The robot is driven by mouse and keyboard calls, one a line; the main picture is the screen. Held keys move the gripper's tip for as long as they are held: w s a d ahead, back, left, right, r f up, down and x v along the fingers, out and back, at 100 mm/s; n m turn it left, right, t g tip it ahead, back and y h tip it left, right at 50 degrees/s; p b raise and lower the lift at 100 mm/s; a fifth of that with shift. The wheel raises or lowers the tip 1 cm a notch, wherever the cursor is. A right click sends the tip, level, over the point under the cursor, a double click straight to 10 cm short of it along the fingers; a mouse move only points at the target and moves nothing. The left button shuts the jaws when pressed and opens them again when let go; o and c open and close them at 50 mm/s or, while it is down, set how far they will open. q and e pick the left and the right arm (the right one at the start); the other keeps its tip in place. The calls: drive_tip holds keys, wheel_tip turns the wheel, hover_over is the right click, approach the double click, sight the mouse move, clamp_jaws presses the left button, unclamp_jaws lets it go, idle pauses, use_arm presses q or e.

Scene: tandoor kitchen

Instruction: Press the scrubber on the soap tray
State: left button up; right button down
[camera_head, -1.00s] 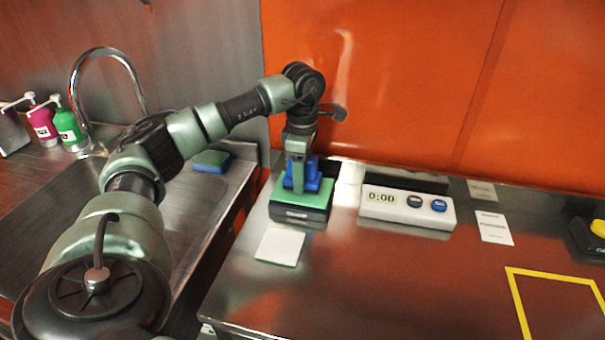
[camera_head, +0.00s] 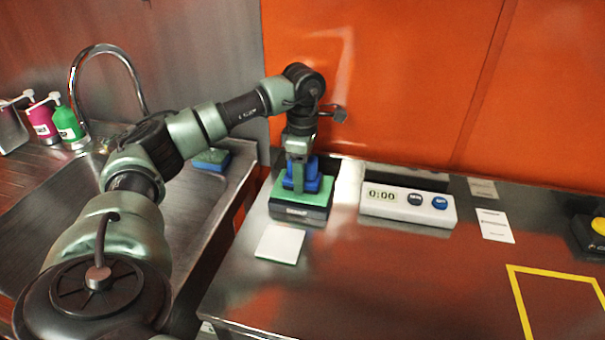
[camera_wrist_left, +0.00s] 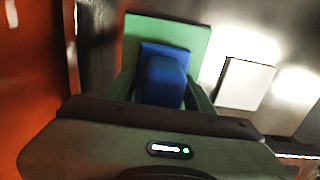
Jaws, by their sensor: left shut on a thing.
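My left gripper (camera_head: 300,180) points down and is shut on the blue scrubber (camera_head: 313,176). The scrubber is over the soap tray (camera_head: 303,214), a dark box with a green top, and appears to rest on that green surface. In the left wrist view the blue scrubber (camera_wrist_left: 163,80) sits between my fingers, with the green top (camera_wrist_left: 190,35) of the tray behind it. The scrubber's underside is hidden, so I cannot tell how firmly it touches. My right gripper is not in view.
A white square (camera_head: 280,244) lies in front of the tray. A white timer (camera_head: 408,205) reading 0:00 stands to its right. A green-and-blue sponge (camera_head: 211,160) lies by the sink, with the faucet (camera_head: 105,50) beyond. The counter's front middle is clear.

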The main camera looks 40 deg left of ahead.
use_arm(q)
drive_tip(key=shift+f+b, duration=0.35)
drive_tip(key=shift+f, duration=0.3)
idle(1.0)
drive_tip(key=shift+r, duration=0.1)
wheel_tip(320, 180, up, 7)
drive_tip(key=p, duration=0.6)
drive_tip(key=shift+d, duration=0.1)
idle(0.8)
